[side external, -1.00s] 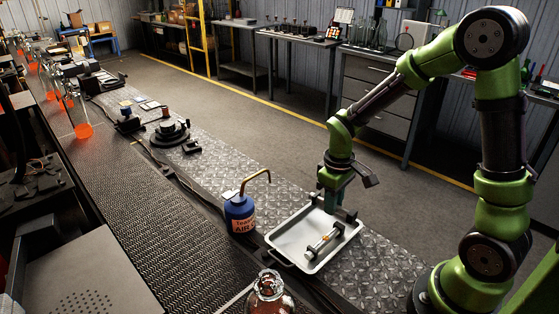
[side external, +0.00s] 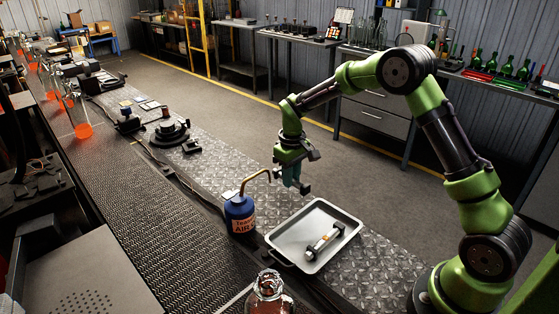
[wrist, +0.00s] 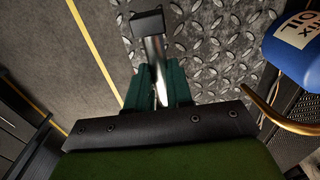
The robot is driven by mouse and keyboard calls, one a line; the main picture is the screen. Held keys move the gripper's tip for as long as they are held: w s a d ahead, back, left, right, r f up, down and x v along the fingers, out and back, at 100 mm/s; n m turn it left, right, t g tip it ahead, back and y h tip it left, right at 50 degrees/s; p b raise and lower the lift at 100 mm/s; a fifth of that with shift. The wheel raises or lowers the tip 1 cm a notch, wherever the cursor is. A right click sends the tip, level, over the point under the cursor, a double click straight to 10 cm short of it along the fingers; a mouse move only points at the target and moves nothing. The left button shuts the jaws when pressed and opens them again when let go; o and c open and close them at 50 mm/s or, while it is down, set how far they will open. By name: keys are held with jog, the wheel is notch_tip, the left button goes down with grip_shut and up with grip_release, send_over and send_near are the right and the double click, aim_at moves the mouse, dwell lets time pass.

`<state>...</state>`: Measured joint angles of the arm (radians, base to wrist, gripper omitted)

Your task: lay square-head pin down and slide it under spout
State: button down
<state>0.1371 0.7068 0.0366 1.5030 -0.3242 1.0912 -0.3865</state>
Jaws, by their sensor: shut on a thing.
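My gripper (side external: 292,180) is in the air between the tray and the oil can, above the metal strip. In the wrist view its green fingers (wrist: 158,90) are shut on the shiny shaft of the square-head pin (wrist: 154,48). The pin's dark square head (wrist: 148,22) sticks out beyond the fingers. Its exact tilt is hard to tell. The blue oil can (side external: 239,213) stands left of my gripper with its bent brass spout (side external: 255,175) reaching toward the gripper. The can (wrist: 295,45) and spout (wrist: 275,118) are also at the right of the wrist view.
A glass bottle (side external: 268,290) stands in front of the tray. The tread-plate strip (side external: 225,165) behind the can has bare room. A black round device (side external: 170,132) stands farther back.

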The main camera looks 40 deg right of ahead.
aim_at(290, 195)
jog(key=shift+w+f, duration=0.2)
jog(key=shift+w, duration=0.05)
jog(key=shift+f, duration=1.55)
jog(key=shift+f, duration=0.15)
jog(key=c, duration=1)
grip_release()
